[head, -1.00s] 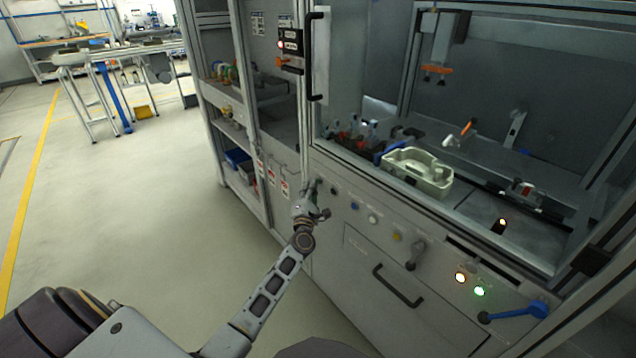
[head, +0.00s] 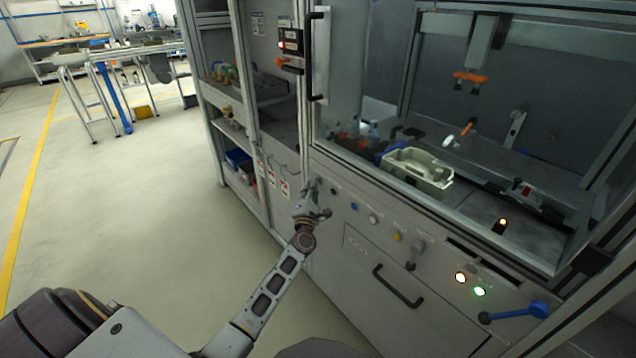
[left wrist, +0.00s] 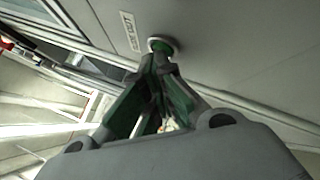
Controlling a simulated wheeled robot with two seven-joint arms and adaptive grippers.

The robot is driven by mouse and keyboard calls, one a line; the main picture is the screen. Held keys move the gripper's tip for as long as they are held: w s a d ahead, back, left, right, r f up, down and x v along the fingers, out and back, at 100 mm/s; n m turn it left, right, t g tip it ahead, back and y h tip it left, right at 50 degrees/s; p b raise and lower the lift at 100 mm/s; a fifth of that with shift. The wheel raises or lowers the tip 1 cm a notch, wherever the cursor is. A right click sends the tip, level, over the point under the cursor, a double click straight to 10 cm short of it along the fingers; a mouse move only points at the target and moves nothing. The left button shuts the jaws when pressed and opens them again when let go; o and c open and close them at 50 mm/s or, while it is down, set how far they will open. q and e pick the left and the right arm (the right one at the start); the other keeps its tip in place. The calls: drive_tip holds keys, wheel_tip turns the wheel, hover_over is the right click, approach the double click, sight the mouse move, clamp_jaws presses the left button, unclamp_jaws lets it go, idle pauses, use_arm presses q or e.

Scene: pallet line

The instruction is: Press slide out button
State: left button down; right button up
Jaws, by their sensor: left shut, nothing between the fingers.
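My left gripper (head: 320,207) is shut and empty, in front of the left end of the cabinet's control panel. In the left wrist view its fingertips (left wrist: 160,62) point at a round button (left wrist: 162,44) with a pale rim and a green centre. The tips are right at the button and partly cover it; I cannot tell if they touch. A small label (left wrist: 131,31) beside it is too blurred to read. In the head view the panel row has a blue button (head: 354,206), a white button (head: 373,220) and a yellow button (head: 397,237). My right gripper is not in view.
A drawer handle (head: 398,286), a blue lever (head: 530,311), a lit orange lamp (head: 460,277) and a green lamp (head: 479,291) are on the cabinet front. Behind the frame sits a pale tray (head: 420,170). The floor at left is clear.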

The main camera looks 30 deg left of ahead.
use_arm(q)
drive_tip(key=shift+s, duration=0.1)
drive_tip(key=shift+s+a, duration=0.25)
drive_tip(key=shift+s, duration=0.4)
drive_tip(key=shift+s+a+p, duration=0.2)
drive_tip(key=shift+s+a, duration=0.1)
drive_tip(key=shift+s, duration=0.45)
drive_tip(key=shift+s+a+p, duration=0.2)
drive_tip(key=shift+s+a, duration=0.15)
drive_tip(key=shift+s, duration=0.45)
drive_tip(key=shift+s+a+p, duration=0.2)
drive_tip(key=shift+s+a, duration=0.1)
drive_tip(key=shift+s, duration=0.45)
